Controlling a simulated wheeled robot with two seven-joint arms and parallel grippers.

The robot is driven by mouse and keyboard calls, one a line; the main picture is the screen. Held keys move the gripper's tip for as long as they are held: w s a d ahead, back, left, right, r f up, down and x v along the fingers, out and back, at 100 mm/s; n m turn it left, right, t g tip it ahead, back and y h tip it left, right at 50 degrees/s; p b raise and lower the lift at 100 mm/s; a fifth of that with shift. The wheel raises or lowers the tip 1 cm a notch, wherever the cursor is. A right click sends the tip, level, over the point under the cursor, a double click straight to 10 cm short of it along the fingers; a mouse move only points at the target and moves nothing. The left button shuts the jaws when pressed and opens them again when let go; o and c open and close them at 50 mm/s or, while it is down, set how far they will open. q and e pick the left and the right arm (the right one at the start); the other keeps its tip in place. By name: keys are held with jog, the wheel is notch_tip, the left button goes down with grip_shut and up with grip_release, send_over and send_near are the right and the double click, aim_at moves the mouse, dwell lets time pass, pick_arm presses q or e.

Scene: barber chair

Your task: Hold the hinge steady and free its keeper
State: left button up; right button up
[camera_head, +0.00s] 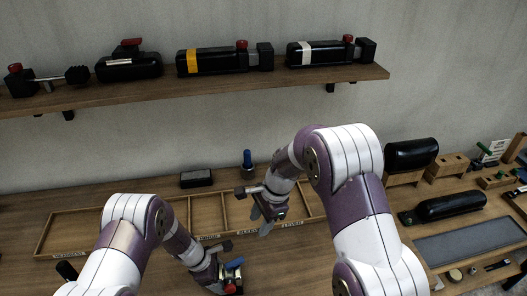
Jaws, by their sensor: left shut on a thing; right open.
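My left gripper (231,286) is low in the middle of the head view, down at the bench. It is shut on a small assembly with a blue and a red part (234,264), which seems to be the hinge; the gripper and wrist hide much of it. The keeper cannot be made out. My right gripper (268,222) is open above the wooden tray, up and to the right of the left gripper. Nothing shows clearly between its fingers.
A labelled, divided wooden tray (45,237) lies across the bench behind both grippers. A blue-handled tool (247,160) and a dark block (196,179) stand behind it. Black cylinders (450,206) and a grey mat (470,243) lie right. A wall shelf (150,88) holds several black devices.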

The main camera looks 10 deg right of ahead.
jog(key=w+d+r+n+t, duration=0.1)
jog(key=w+r+n+t, duration=0.1)
jog(key=w, duration=0.4)
jog(key=w+d+r+n+t+h, duration=0.1)
jog(key=w+d+r+n+t, duration=0.1)
jog(key=w+n+t, duration=0.3)
jog(key=w+d+r+n+t, duration=0.1)
jog(key=w+r+n+t, duration=0.2)
jog(key=w+n, duration=0.2)
jog(key=w, duration=0.3)
jog(key=shift+w+d+r+t+h, duration=0.25)
jog(key=shift+r+t+h, duration=0.05)
jog(key=shift+r+t, duration=0.1)
jog(key=shift+a, duration=0.1)
jog(key=m+g+y, duration=0.3)
jog(key=m+g, duration=0.9)
jog(key=g, duration=0.1)
send_near(236, 261)
jog(key=x, duration=0.7)
jog(key=shift+a+f, duration=0.1)
jog(key=shift+a, duration=0.05)
jog(key=shift+s+a+f, duration=0.1)
jog(key=shift+a+f, duration=0.05)
jog(key=shift+f, duration=0.25)
